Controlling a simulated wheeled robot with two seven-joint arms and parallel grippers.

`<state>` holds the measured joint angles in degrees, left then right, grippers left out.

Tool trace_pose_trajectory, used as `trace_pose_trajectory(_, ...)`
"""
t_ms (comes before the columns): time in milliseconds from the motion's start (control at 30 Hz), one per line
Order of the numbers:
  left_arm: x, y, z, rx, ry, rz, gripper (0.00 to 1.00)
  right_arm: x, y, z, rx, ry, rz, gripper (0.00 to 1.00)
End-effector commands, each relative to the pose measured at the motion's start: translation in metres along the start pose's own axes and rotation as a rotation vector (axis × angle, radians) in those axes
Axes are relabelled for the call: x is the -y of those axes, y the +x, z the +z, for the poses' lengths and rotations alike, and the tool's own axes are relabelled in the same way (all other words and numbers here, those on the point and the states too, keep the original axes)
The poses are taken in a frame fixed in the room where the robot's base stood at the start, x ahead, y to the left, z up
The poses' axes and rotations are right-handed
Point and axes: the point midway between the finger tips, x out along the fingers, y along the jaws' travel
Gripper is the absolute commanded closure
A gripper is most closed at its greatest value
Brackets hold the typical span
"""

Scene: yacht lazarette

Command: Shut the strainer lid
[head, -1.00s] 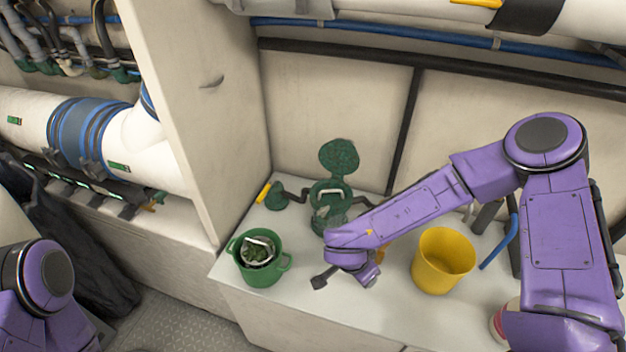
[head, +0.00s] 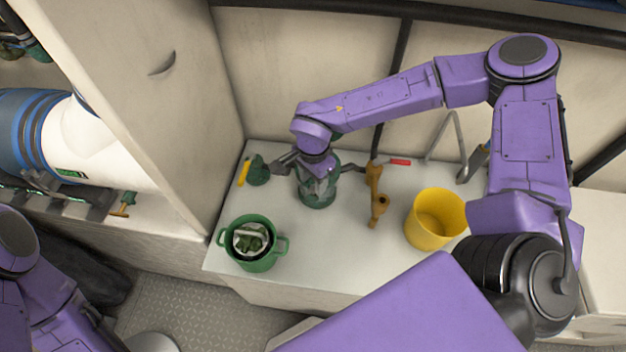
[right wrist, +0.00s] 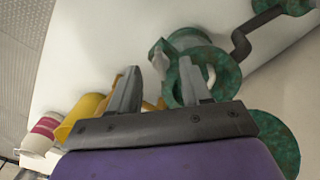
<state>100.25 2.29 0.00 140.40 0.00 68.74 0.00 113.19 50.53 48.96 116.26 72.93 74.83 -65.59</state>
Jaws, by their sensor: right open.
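The green strainer (head: 318,198) stands on the white counter in the head view, partly covered by my right gripper. In the right wrist view the strainer body (right wrist: 190,42) and its open green mouth are just beyond the fingers. A green disc at the lower right of that view, which looks like the strainer lid (right wrist: 277,140), is swung away from the mouth and partly hidden by my gripper. My right arm hides the lid in the head view. My right gripper (right wrist: 158,88) is open and empty, its fingers over the strainer; contact cannot be told. My left gripper is out of view.
A green bucket (head: 235,262) with a basket inside stands at the counter's front left. A yellow bucket (head: 424,238) stands to the right. A brass-coloured fitting (head: 375,178) lies between. A yellow-handled valve (head: 257,171) sits left of the strainer. The wall panel rises at left.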

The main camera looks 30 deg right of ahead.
Motion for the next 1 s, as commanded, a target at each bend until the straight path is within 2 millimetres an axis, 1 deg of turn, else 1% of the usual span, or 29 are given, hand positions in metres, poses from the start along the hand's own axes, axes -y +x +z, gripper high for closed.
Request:
trace_pose_trajectory(100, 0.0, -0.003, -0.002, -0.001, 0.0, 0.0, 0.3, 0.0, 0.015, -0.001, -0.001, 0.003, 0.001, 0.52)
trace_pose_trajectory(200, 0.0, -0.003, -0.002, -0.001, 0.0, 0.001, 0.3, -0.001, 0.022, -0.001, -0.001, 0.002, 0.0, 0.52)
trace_pose_trajectory(433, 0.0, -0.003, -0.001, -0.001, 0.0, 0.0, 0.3, -0.001, 0.023, -0.002, -0.001, 0.003, -0.002, 0.52)
trace_pose_trajectory(467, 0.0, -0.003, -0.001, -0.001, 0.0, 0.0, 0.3, -0.001, 0.023, -0.002, -0.001, 0.004, -0.002, 0.59)
trace_pose_trajectory(500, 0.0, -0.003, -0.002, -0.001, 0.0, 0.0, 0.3, -0.001, 0.023, -0.002, -0.001, 0.004, -0.002, 0.72)
trace_pose_trajectory(600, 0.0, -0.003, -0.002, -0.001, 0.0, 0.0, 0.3, -0.001, 0.023, -0.002, -0.001, 0.004, -0.001, 1.0)
trace_pose_trajectory(733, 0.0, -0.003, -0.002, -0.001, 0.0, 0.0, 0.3, -0.001, 0.023, -0.002, -0.001, 0.004, -0.002, 1.0)
trace_pose_trajectory(900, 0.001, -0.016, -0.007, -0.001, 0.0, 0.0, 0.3, -0.001, 0.019, -0.002, -0.002, 0.004, 0.0, 1.0)
trace_pose_trajectory(1000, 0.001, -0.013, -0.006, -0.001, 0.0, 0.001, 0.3, -0.001, 0.023, -0.002, -0.001, 0.005, -0.001, 1.0)
